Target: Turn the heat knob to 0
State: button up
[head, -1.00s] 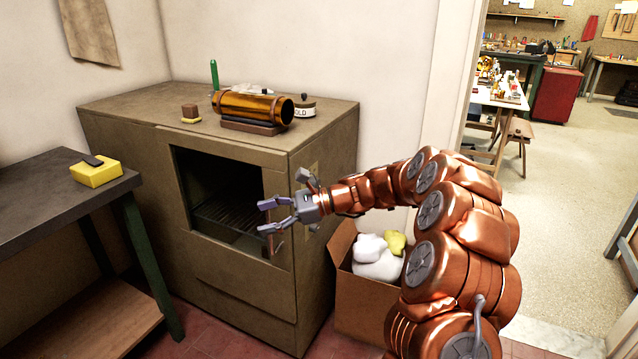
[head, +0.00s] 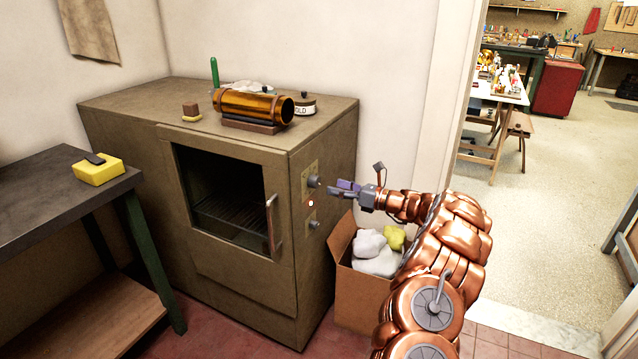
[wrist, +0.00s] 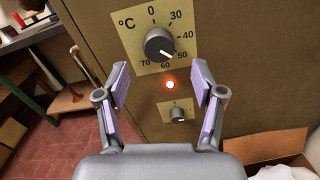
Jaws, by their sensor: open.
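The heat knob (wrist: 159,45) is a dark round knob on a cream °C dial plate (wrist: 186,17) marked from 0 at the top, clockwise to 70. Its white mark points to the lower right, near 50. In the head view the heat knob (head: 314,181) sticks out of the oven's right side, high up. My gripper (head: 345,188) is just right of it, open and empty. In the wrist view my gripper (wrist: 160,85) has its fingers apart, below the knob and not around it.
A lit red lamp (wrist: 170,85) and a smaller knob (wrist: 178,114) sit below the dial. The oven (head: 240,270) has a door handle (head: 271,225) at its front right. An open cardboard box (head: 352,290) with white and yellow contents stands on the floor beneath my gripper.

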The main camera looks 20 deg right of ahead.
aim_at(318, 183)
jog(key=x, duration=0.6)
jog(key=shift+w+a, duration=0.2)
jog(key=shift+a, duration=0.1)
jog(key=shift+f, duration=0.1)
jog(key=c, duration=1.1)
